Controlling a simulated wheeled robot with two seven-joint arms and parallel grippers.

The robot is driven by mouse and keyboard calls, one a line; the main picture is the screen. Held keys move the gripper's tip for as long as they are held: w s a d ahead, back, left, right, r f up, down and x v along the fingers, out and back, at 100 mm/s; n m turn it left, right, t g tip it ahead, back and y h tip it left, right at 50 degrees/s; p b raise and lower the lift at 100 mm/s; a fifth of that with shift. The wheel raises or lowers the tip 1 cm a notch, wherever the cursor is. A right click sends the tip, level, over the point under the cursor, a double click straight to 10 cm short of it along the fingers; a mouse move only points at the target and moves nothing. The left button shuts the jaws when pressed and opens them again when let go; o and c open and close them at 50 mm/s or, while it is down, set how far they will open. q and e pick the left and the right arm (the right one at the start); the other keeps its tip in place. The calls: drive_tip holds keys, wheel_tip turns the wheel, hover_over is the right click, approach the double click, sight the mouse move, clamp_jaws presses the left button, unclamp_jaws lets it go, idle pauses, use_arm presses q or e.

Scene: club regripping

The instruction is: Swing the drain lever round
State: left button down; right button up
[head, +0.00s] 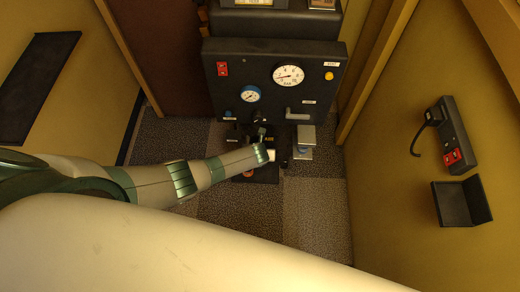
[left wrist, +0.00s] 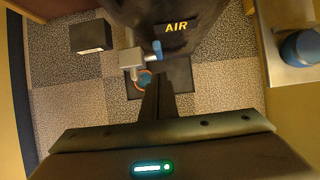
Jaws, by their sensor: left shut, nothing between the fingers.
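The drain lever has a blue handle (left wrist: 157,51) on a pale metal valve body (left wrist: 130,60), under the front of a dark tank marked AIR (left wrist: 176,27) in the left wrist view. My left gripper (left wrist: 158,74) is shut and empty. Its dark fingers point toward the valve, and their tips appear just below the blue handle in that picture. I cannot tell whether they touch it. In the head view my left arm reaches in from the left to the foot of the dark panel, and its fingers are hard to make out. My right gripper is not in view.
A dark panel (head: 228,93) with gauges and a grey handle (head: 297,115) stands above. A black mat (left wrist: 180,75) lies below the valve. A metal stand with a blue knob (left wrist: 302,48) is at right, a black box (left wrist: 91,37) at left.

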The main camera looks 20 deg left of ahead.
use_arm(q)
wheel_tip(320, 180, up, 10)
drive_tip(key=s+p, duration=0.1)
drive_tip(key=s, duration=0.1)
drive_tip(key=shift+s+d+f, duration=0.2)
drive_tip(key=shift+d, duration=0.1)
idle(0.6)
drive_tip(key=s+a+f+n+g+h, duration=0.1)
drive_tip(key=s+a+f+n, duration=0.1)
drive_tip(key=s+f+n, duration=0.65)
drive_tip(key=s+a+f+n+g, duration=0.1)
drive_tip(key=s+a+f+n, duration=0.1)
drive_tip(key=s+f+n, duration=0.65)
drive_tip(key=s+a+f+n, duration=0.1)
drive_tip(key=s+f+n, duration=0.2)
drive_tip(key=s, duration=0.7)
drive_tip(key=s+a+f+n+g+b, duration=0.1)
drive_tip(key=s+f+n, duration=0.2)
drive_tip(key=s+n, duration=0.3)
drive_tip(key=s+a+f+n+g, duration=0.1)
drive_tip(key=s+f+n, duration=0.3)
drive_tip(key=s, duration=1.2)
drive_tip(key=shift+a+h+b, duration=0.2)
drive_tip(key=shift+h+b, duration=0.1)
drive_tip(key=shift+b, duration=0.1)
drive_tip(key=shift+f, duration=0.1)
